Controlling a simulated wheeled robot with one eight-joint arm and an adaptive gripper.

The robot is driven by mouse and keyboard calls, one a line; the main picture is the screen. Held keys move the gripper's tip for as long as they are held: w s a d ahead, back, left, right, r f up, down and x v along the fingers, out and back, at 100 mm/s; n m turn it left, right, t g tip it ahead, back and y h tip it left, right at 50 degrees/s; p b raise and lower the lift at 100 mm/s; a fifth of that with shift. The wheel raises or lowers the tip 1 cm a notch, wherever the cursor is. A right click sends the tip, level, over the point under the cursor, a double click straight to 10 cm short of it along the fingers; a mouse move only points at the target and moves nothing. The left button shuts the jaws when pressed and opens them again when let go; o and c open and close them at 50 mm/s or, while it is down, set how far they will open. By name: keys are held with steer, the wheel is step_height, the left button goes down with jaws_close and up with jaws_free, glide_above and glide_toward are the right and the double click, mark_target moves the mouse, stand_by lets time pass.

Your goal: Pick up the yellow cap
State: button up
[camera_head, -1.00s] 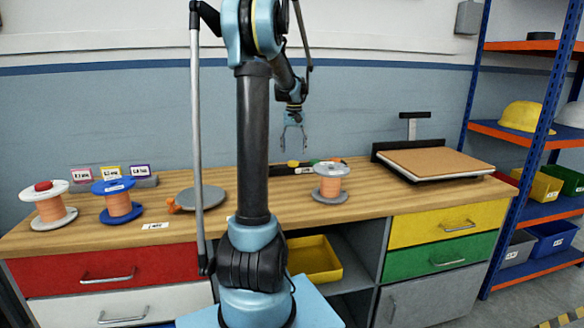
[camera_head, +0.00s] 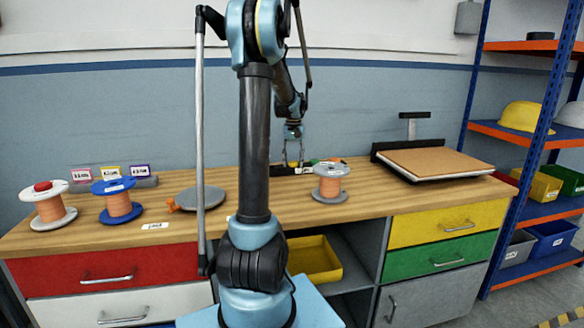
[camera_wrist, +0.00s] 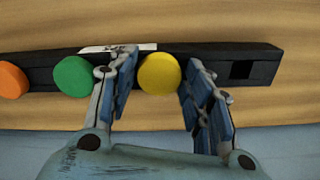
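The yellow cap (camera_wrist: 159,73) sits on a black holder strip (camera_wrist: 205,58) in the wrist view, with the green cap (camera_wrist: 73,76) and the orange cap (camera_wrist: 12,80) to its left. My gripper (camera_wrist: 158,78) is open, with one finger on each side of the yellow cap; the left finger is close to its edge. Whether either finger touches it I cannot tell. In the head view my gripper (camera_head: 292,162) points down at the back of the workbench, where the yellow cap is hard to make out.
A wire spool (camera_head: 331,183) stands on the bench just right of my gripper. A grey round plate (camera_head: 201,198) lies to the left, with blue (camera_head: 118,200) and white (camera_head: 48,204) spools beyond. A platform scale (camera_head: 435,163) stands to the right. An empty square slot (camera_wrist: 241,69) shows at the strip's right.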

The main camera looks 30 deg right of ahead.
mark_target(293, 162)
steer(key=shift+c, duration=1.2)
step_height(293, 162, up, 10)
